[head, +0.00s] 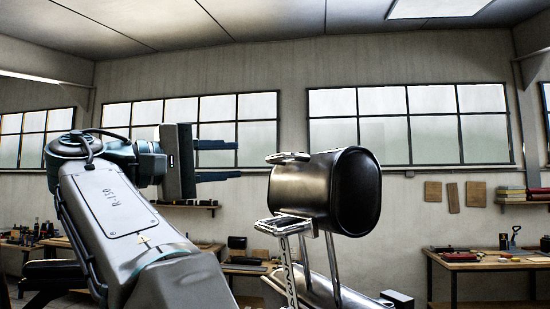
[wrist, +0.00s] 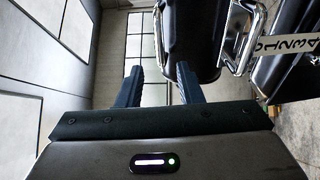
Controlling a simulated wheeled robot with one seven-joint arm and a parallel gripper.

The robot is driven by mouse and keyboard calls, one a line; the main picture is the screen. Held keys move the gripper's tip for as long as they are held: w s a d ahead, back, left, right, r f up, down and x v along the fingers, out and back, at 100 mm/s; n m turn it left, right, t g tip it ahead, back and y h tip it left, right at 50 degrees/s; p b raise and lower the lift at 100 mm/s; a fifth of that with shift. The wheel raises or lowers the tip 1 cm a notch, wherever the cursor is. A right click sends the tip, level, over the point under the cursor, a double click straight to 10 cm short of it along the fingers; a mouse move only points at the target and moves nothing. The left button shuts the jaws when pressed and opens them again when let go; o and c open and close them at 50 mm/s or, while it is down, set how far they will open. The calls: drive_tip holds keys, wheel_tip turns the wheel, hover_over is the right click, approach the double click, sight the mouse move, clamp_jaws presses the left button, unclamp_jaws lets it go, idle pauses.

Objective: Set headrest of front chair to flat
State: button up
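The black padded headrest (head: 325,190) stands on metal posts right of centre in the head view. It also shows at the top of the wrist view (wrist: 193,40). A chrome bar (head: 288,157) sits at its upper left, and another chrome bracket (head: 283,225) is below. A numbered strip (head: 291,272) hangs under the bracket; its digits show in the wrist view (wrist: 291,43). No pointer position is readable. My gripper (head: 239,160) is open and empty, left of the headrest, its fingers pointing toward it with a gap. Both fingers show in the wrist view (wrist: 160,70).
Part of another black padded surface (wrist: 285,70) shows at the right of the wrist view. A workbench (head: 490,262) with tools stands at the right. Wall shelves (head: 190,206) and windows are behind. Open air lies between my gripper and the headrest.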

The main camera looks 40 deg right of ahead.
sight(273, 159)
drive_tip(key=d, duration=0.7)
drive_tip(key=s+d+r, duration=0.1)
drive_tip(key=d, duration=0.2)
drive_tip(key=shift+d, duration=0.35)
clamp_jaws()
